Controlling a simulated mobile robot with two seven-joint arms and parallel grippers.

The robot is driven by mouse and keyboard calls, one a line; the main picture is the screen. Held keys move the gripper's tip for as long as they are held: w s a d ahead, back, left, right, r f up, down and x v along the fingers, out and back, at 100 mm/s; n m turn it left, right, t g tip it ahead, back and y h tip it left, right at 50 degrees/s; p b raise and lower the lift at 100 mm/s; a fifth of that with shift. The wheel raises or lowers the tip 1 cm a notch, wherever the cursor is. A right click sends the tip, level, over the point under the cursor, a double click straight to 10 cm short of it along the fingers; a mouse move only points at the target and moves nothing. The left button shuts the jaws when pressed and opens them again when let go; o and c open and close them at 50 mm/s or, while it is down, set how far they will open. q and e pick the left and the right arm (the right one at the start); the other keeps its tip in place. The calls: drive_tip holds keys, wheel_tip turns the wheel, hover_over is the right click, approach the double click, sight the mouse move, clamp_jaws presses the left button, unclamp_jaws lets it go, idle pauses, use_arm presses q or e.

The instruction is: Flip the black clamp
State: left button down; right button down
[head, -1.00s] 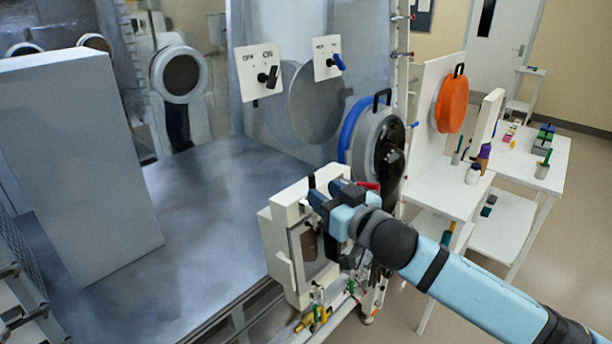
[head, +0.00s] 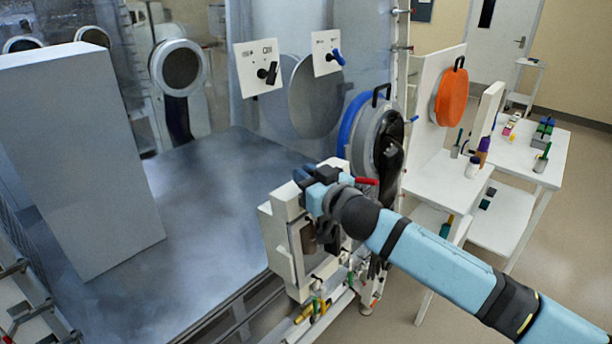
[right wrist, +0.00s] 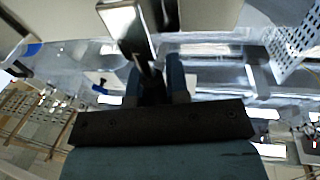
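My right gripper (head: 313,174) reaches in from the right in the head view and is at the top of a white box-like housing (head: 282,228). Its fingers stand apart at the housing's upper edge. In the right wrist view the two blue fingers (right wrist: 155,84) have a narrow dark piece (right wrist: 152,92) between them, which may be the black clamp. I cannot tell whether they press on it. The clamp is hidden behind the gripper in the head view. A red handle (head: 367,181) sticks out just right of the gripper. My left gripper is not in view.
A round port with a black cover (head: 388,150) stands behind my right wrist. Two switch plates, one with a black lever (head: 267,73) and one with a blue lever (head: 336,57), are on the glass. Cluttered white tables (head: 440,180) stand right.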

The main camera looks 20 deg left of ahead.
drive_tip(key=shift+f+b, duration=0.15)
drive_tip(key=shift+b, duration=0.25)
drive_tip(key=d+t+y+b, duration=0.1)
drive_tip(key=y+b, duration=0.1)
drive_tip(key=b, duration=0.4)
drive_tip(key=s+d+m+t+y+b, duration=0.1)
drive_tip(key=t+y+b, duration=0.1)
drive_tip(key=b, duration=0.4)
drive_tip(key=shift+d+m+t, duration=0.3)
drive_tip(key=shift+d+r+y+b, duration=0.2)
drive_tip(key=shift+y+b, duration=0.2)
drive_tip(key=shift+b, duration=0.3)
drive_tip(key=shift+s+d+r+t+y+b, duration=0.15)
drive_tip(key=shift+t+y+b, duration=0.2)
drive_tip(key=shift+t, duration=0.25)
drive_tip(key=shift+r, duration=0.1)
drive_tip(key=c, duration=1.1)
unclamp_jaws()
